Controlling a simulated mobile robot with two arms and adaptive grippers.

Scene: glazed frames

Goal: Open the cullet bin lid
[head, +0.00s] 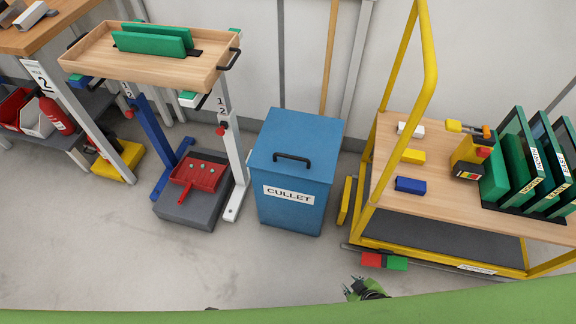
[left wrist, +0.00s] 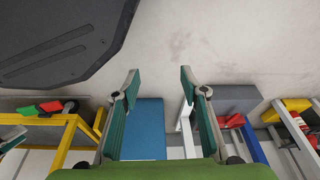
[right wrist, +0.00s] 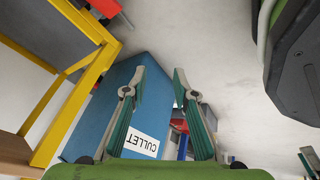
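The blue cullet bin (head: 290,205) stands on the floor at the middle of the head view, with a white CULLET label on its front. Its lid (head: 290,130) is down and carries a black bar handle (head: 292,157). My right gripper (head: 366,288) is low in the head view, in front of the bin and apart from it. In the right wrist view my right gripper (right wrist: 159,72) is open and empty, with the bin (right wrist: 100,100) beyond its fingers. My left gripper (left wrist: 161,73) is open and empty, with a blue surface, probably the bin (left wrist: 148,130), behind its fingers.
A yellow-framed cart (head: 395,232) with green frames in a rack stands right of the bin. A stand with a wooden tray (head: 100,66) and a grey base with a red tray (head: 200,175) stand left. Floor in front of the bin is clear.

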